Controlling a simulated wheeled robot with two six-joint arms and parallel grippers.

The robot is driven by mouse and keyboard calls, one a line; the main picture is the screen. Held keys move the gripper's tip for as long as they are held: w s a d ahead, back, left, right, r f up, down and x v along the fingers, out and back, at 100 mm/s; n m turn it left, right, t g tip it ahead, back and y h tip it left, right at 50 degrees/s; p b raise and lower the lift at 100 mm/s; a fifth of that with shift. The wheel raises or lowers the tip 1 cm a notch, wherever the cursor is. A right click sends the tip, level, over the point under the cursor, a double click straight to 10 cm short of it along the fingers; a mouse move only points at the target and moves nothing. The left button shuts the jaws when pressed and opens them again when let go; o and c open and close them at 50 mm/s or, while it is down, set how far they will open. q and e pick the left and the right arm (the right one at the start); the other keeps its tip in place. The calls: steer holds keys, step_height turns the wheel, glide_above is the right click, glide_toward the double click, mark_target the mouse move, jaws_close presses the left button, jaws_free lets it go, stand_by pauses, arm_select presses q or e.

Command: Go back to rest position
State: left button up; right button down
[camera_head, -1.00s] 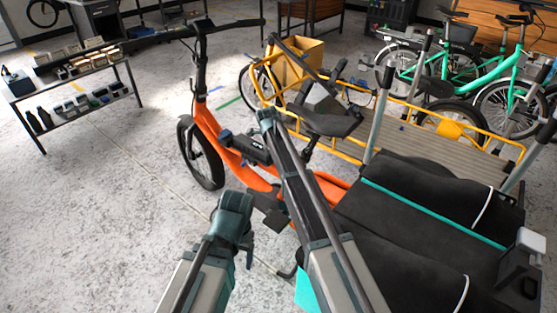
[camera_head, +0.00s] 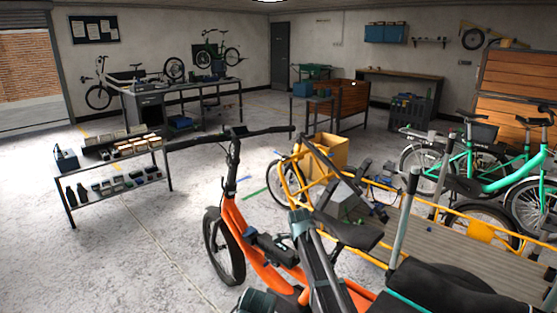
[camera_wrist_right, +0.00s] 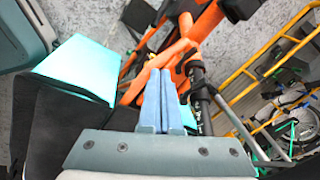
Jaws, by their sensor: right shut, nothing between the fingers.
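My right gripper (camera_wrist_right: 160,72) shows in the right wrist view with its two blue fingers pressed together and nothing between them. It is over the orange cargo bike (camera_head: 233,222), whose orange frame also shows beyond the fingertips in the wrist view (camera_wrist_right: 180,48). I cannot tell whether the fingers touch the bike. In the head view, links of my right arm rise in front of the orange bike, and a dark joint of mine shows at the bottom edge. My left gripper is not in view.
A black cargo cover (camera_head: 440,284) lies at the lower right. A turquoise panel (camera_wrist_right: 80,68) is close beside my right gripper. A yellow cargo bike (camera_head: 480,233) and green bikes (camera_head: 480,165) stand on the right. A parts shelf (camera_head: 120,152) stands left. The floor at left (camera_head: 110,260) is clear.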

steer(key=s+d+n+g+y, duration=0.1)
steer(key=s+d+n, duration=0.2)
steer(key=s+n, duration=1)
steer(key=s+d+n+y, duration=0.1)
steer(key=s+d+n, duration=0.5)
steer(key=s, duration=1)
steer(key=s+a+r+n+p, duration=0.2)
steer(key=a+r+p, duration=0.3)
steer(key=a, duration=0.1)
steer(key=s+a+r+n+g+h+p, duration=0.1)
steer(key=s+a+r+n+p, duration=0.2)
steer(key=a+r+p, duration=0.3)
steer(key=shift+s+a+n+h, duration=0.2)
steer(key=shift+a+n+h, duration=0.1)
steer(key=shift+a, duration=0.4)
steer(key=shift+r, duration=0.1)
